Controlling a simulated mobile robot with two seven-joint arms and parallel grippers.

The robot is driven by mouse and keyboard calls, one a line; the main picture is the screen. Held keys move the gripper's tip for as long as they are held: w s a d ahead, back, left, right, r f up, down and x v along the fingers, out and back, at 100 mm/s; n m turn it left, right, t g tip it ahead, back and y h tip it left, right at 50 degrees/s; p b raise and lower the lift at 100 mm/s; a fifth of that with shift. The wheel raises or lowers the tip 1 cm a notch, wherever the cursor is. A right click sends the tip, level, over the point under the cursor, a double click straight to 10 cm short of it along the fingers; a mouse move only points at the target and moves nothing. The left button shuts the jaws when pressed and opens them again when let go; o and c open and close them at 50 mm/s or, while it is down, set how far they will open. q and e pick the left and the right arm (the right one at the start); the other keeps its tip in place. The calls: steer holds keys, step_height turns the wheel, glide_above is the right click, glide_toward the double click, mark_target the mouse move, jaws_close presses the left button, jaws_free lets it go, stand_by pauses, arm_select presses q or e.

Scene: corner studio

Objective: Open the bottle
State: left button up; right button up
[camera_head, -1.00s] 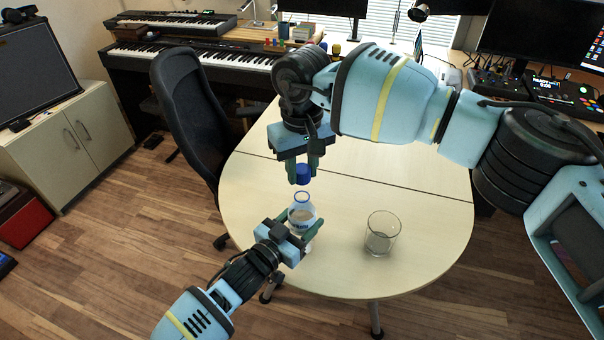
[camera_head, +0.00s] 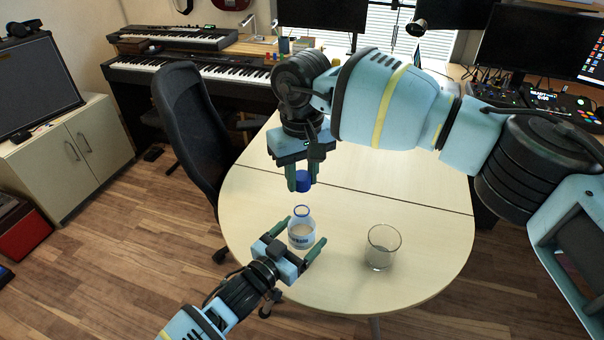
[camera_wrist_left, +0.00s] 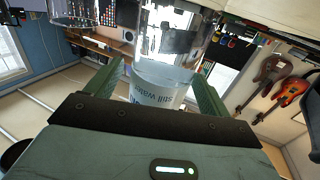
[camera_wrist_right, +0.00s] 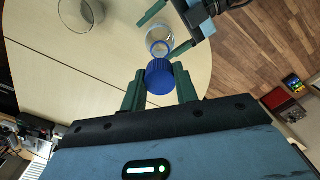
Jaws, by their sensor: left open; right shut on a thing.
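The clear bottle (camera_head: 301,232) with a "still water" label stands upright on the table, its blue-ringed mouth uncovered. The blue cap (camera_head: 303,181) is apart from it, held above and behind it by my right gripper (camera_head: 302,184), which is shut on it. The cap also shows in the right wrist view (camera_wrist_right: 160,77) between the green fingers. My left gripper (camera_head: 296,250) is open, its fingers on either side of the bottle's lower part with gaps. In the left wrist view the bottle label (camera_wrist_left: 158,88) sits between the spread fingers.
A clear glass (camera_head: 382,247) stands on the pale table (camera_head: 420,200) to the right of the bottle. A black office chair (camera_head: 190,125) is at the table's left edge. The tabletop between glass and bottle is clear.

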arm_select(q)
steer(key=v, duration=1.1)
